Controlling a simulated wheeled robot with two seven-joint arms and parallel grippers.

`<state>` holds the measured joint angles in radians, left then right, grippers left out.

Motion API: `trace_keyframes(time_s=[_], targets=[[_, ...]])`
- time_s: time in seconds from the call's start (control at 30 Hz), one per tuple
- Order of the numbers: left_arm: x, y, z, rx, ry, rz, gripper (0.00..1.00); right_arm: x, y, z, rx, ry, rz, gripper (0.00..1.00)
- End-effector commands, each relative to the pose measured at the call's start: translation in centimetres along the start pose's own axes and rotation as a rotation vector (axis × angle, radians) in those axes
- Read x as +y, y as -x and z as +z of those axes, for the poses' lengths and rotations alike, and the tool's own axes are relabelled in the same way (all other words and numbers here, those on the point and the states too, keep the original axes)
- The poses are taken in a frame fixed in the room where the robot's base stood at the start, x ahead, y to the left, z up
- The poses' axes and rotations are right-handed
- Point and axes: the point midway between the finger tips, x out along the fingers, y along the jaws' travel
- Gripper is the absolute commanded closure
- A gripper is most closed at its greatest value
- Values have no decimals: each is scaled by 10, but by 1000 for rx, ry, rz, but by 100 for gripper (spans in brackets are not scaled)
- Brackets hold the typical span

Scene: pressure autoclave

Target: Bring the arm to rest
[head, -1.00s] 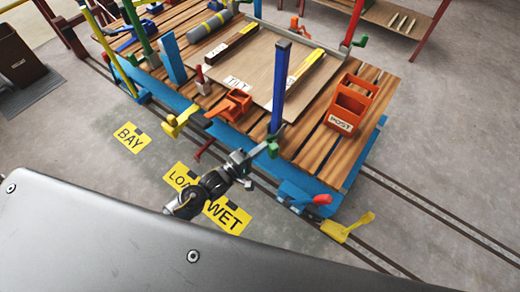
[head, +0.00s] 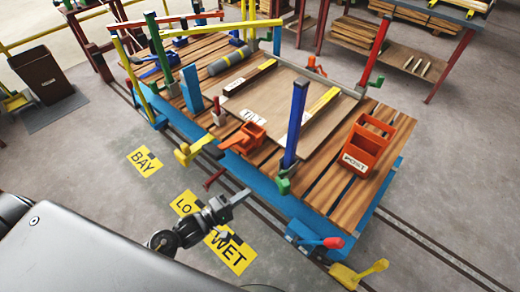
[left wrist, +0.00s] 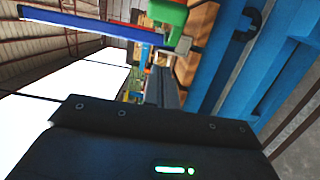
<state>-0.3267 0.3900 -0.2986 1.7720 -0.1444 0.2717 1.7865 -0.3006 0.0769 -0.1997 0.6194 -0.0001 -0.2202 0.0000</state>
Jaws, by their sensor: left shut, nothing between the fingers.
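My left gripper (head: 240,197) is shut and empty in the head view. It hangs over the floor in front of the blue-edged wooden cart (head: 330,215), above the floor signs. Its tip is a short gap to the left of the green bracket (head: 283,186) at the foot of the blue post (head: 295,122). The left wrist view is turned on its side. It shows the green bracket (left wrist: 167,15) and the blue post (left wrist: 90,27) ahead, with the dark wrist housing across the bottom. The fingers do not show clearly there. My right gripper is in neither view.
The cart carries an orange POST box (head: 368,143), an orange part (head: 243,138) and a grey cylinder (head: 230,62). A yellow lever (head: 190,150) and a red-tipped lever (head: 333,243) stick out from its front. Floor signs BAY (head: 145,161) and WET (head: 229,252) lie before it.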

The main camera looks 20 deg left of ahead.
Motion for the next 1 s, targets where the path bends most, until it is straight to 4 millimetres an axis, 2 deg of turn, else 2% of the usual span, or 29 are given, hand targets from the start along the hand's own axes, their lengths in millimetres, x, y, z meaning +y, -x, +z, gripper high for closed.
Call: trace_keyframes(time_s=[0.23,0.37,0.47,0.5,0.57,0.6,0.67,0.7,0.77,0.8,0.87,0.9,1.0], targets=[[0,0,0,0,-32,-1,100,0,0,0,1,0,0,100],[-10,1,-4,9,-219,-41,100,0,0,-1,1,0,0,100],[-60,15,-19,20,-471,-193,100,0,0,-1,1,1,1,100],[-90,25,-27,16,-581,-281,100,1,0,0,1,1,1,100],[-135,45,-36,-7,-731,-418,100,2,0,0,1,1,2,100],[-164,60,-40,-35,-817,-508,100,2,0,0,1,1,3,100],[-206,86,-43,-94,-928,-639,100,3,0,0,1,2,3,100],[-233,106,-42,-143,-991,-723,100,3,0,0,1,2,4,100],[-271,137,-38,-232,-1069,-843,100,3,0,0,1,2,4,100],[-294,160,-33,-300,-1111,-917,100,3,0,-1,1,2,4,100],[-326,195,-21,-411,-1155,-1019,100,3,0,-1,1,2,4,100],[-344,218,-10,-489,-1174,-1078,100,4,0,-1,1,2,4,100],[-380,273,21,-672,-1178,-1193,100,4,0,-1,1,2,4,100]])
